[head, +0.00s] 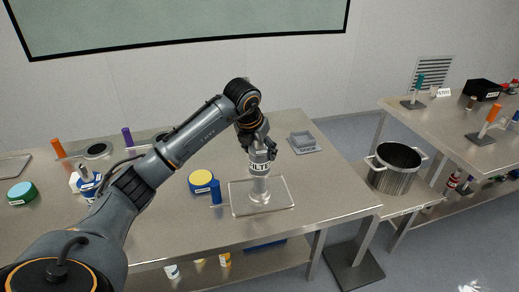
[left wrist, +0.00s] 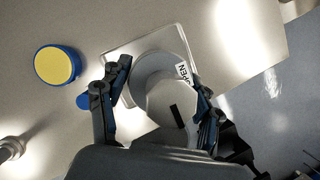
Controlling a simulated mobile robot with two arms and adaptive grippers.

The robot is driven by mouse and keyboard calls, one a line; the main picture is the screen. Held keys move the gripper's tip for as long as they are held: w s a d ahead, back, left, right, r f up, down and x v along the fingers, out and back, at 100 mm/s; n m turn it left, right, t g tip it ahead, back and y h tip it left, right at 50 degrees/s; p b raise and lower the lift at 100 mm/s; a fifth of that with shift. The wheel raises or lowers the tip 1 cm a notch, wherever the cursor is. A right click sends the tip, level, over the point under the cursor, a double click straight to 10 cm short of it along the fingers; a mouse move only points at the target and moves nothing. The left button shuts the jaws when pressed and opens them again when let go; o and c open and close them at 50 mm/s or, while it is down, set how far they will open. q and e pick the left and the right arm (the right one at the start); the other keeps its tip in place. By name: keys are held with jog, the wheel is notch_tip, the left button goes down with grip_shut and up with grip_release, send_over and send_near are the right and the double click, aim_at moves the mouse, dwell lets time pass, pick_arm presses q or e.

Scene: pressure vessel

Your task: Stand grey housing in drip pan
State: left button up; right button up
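The grey housing (head: 260,189), a pale metallic cylinder with a white lettered label, is upright over the middle of the shallow drip pan (head: 237,207). I cannot tell whether its base touches the pan floor. My left gripper (head: 259,151) is above the pan with its fingers on both sides of the housing's upper part. In the left wrist view the fingers (left wrist: 161,85) appear closed on the housing (left wrist: 158,72), and the pan (left wrist: 113,52) lies below it. My right gripper is not in view.
A steel pot (head: 395,168) stands on a lower stand to the right. The table's front right is clear.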

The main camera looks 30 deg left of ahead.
pick_arm(q)
jog(key=shift+o, duration=0.8)
jog(key=shift+r, duration=0.15)
jog(key=b+v, duration=0.2)
jog(key=v, duration=1)
